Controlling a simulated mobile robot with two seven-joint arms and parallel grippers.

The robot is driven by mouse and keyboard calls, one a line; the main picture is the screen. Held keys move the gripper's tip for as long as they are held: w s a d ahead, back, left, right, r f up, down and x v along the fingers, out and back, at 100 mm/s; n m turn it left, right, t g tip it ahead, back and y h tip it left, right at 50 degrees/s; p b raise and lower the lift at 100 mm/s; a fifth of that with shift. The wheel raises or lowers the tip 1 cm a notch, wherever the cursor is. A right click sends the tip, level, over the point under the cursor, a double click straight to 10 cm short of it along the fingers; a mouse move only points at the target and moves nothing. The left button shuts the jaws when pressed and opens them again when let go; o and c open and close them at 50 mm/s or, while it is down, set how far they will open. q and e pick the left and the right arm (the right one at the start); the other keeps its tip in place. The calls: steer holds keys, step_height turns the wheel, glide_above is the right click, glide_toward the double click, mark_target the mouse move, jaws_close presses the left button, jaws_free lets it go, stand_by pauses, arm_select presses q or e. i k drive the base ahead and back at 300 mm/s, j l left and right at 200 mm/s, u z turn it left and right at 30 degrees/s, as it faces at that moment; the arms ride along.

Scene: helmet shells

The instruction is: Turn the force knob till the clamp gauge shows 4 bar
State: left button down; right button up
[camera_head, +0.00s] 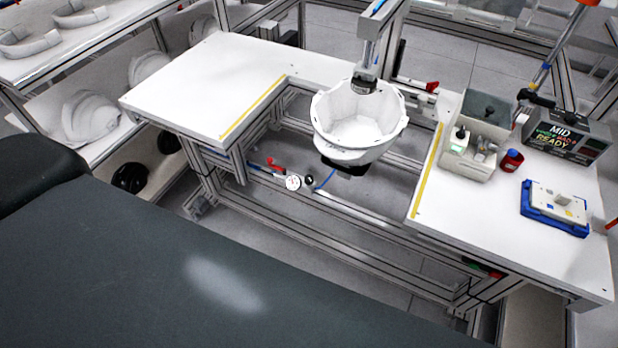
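A small round white gauge (293,182) sits on the frame rail below the gap in the workbench. A small black knob (309,180) sits just to the right of the gauge, with a blue hose beside it. I cannot tell for sure that this is the force knob. The gauge's needle and numbers are too small to read. A white helmet shell (358,122) sits open side up in the gap, under a clamp head (365,82) on a metal column. Neither of my grippers is in view.
A red lever (274,164) is left of the gauge. The bench's left wing (200,95) is bare. Shells fill a left shelf.

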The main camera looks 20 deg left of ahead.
mark_target(308, 179)
steer(key=i+j, duration=0.75)
steer(key=j, duration=0.15)
steer(key=l+z, duration=0.05)
